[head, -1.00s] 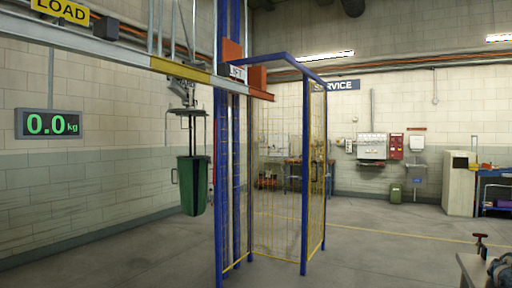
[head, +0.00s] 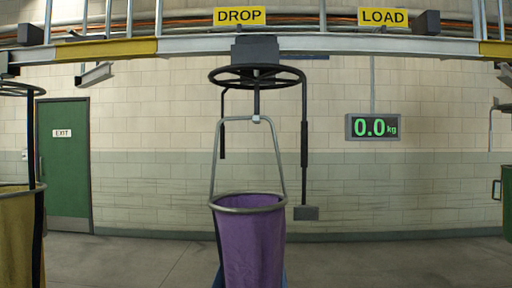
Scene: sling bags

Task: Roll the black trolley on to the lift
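A black trolley (head: 256,50) hangs from the overhead rail at the centre of the head view, with a dark ring below it. A purple bag (head: 252,245) hangs under it from a grey frame. A second dark ring carrier (head: 18,89) with a yellow bag (head: 18,235) is cut off at the left edge. I cannot tell which carrier the task means. The lift is outside the current view. Neither of my grippers is in view.
The overhead rail (head: 345,43) spans the view, with yellow sections at left and right. Signs read DROP (head: 240,16) and LOAD (head: 384,17). A display (head: 373,126) reads 0.0 kg. A green door (head: 63,165) is at left, a green bin (head: 507,200) at right. Floor behind the bags looks clear.

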